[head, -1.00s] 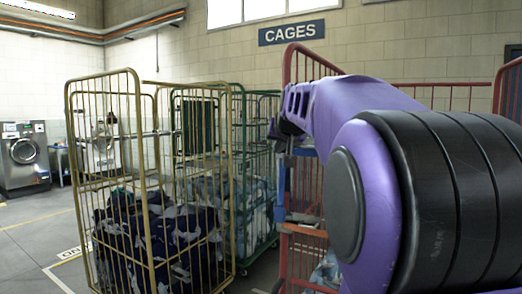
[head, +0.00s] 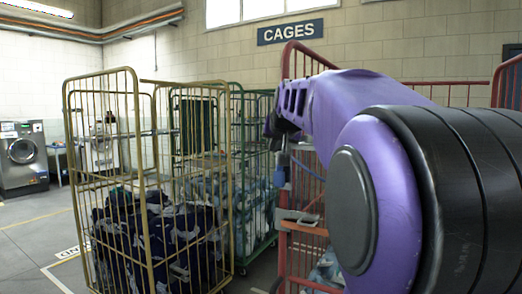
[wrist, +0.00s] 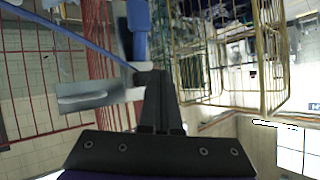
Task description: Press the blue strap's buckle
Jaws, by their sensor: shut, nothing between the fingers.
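The blue strap (head: 307,169) crosses the red cage. A grey metal piece (head: 297,216), seemingly the buckle, shows below the strap's blue end; in the wrist view the grey metal (wrist: 100,97) lies just left of my fingers. My gripper (wrist: 153,78) is shut and empty, its tips close to the blue piece and grey metal. I cannot tell if they touch. My arm hides much of the red cage.
A yellow cage (head: 152,279) with dark blue cloth stands left. A green cage (head: 243,258) with pale cloth is behind it. The red cage (head: 283,255) is partly behind my arm. Floor at the far left is clear.

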